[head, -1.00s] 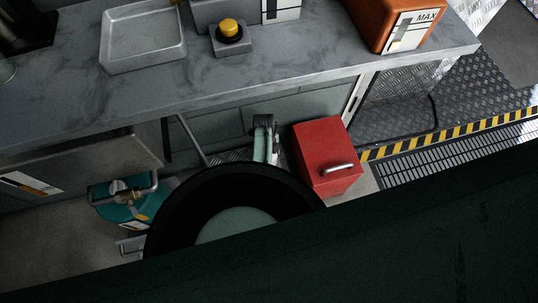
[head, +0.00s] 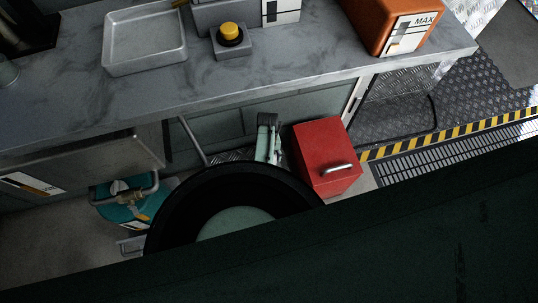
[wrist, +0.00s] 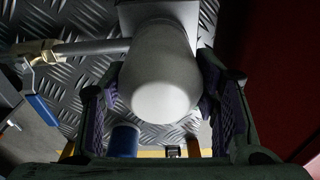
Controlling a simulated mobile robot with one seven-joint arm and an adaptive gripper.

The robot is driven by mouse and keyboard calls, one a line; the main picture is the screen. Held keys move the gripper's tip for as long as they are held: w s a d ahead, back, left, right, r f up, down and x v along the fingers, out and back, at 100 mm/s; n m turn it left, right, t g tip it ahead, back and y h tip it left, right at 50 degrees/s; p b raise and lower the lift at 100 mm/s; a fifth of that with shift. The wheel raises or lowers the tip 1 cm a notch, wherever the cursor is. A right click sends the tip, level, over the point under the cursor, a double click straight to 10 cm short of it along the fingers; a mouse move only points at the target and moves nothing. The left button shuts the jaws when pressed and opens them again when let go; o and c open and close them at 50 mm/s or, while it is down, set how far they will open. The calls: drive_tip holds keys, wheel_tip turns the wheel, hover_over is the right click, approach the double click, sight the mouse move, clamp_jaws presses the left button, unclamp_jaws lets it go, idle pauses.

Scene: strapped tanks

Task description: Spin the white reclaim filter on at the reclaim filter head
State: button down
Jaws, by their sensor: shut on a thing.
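In the wrist view, the white reclaim filter (wrist: 165,85) is a pale rounded canister with its domed end toward the camera. My gripper (wrist: 162,92) is shut on it, with purple-padded fingers on its left and right sides. The filter's far end meets a grey square block (wrist: 135,13), which appears to be the reclaim filter head. Whether the filter is seated there or a gap is left cannot be told, as the joint is hidden behind the canister. In the head view, my arm covers the filter and the filter head.
A grey pipe with a brass fitting (wrist: 48,52) runs in from the left of the block. A red cabinet (head: 322,160) stands close on the right. A workbench (head: 250,75) overhangs the area. A teal tank (head: 125,202) stands at the left.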

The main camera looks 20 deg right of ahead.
drive_tip(key=shift+w, duration=0.1)
drive_tip(key=c, duration=0.5)
unclamp_jaws()
drive_tip(key=n, duration=0.4)
drive_tip(key=shift+p, duration=0.3)
drive_tip(key=n, duration=0.4)
drive_tip(key=shift+h, duration=0.3)
drive_tip(key=shift+n, duration=0.5)
